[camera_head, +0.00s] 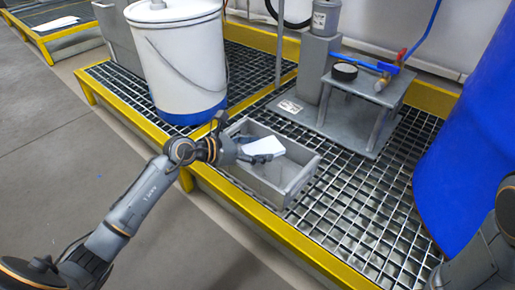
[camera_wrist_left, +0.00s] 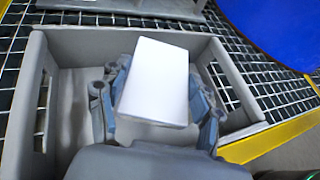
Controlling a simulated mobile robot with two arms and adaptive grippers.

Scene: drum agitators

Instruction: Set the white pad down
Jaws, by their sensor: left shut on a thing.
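The white pad (camera_head: 264,146) is a small white block in my left gripper (camera_head: 244,150), over the open grey bin (camera_head: 291,190) in the head view. In the left wrist view, the pad (camera_wrist_left: 156,82) sits between the blue-grey fingers of my left gripper (camera_wrist_left: 158,112), which is shut on it. The bin (camera_wrist_left: 62,42) surrounds the pad in that view. I cannot tell whether the pad touches the bin floor. My right gripper is not in view; part of my right arm shows at the right edge of the head view.
The bin stands on a metal grating (camera_head: 335,205) with a yellow edge (camera_head: 262,222). A white bucket with a blue base (camera_head: 185,65) stands behind it to the left. A grey stand (camera_head: 345,115) is behind to the right. A large blue drum (camera_head: 470,150) is at the right.

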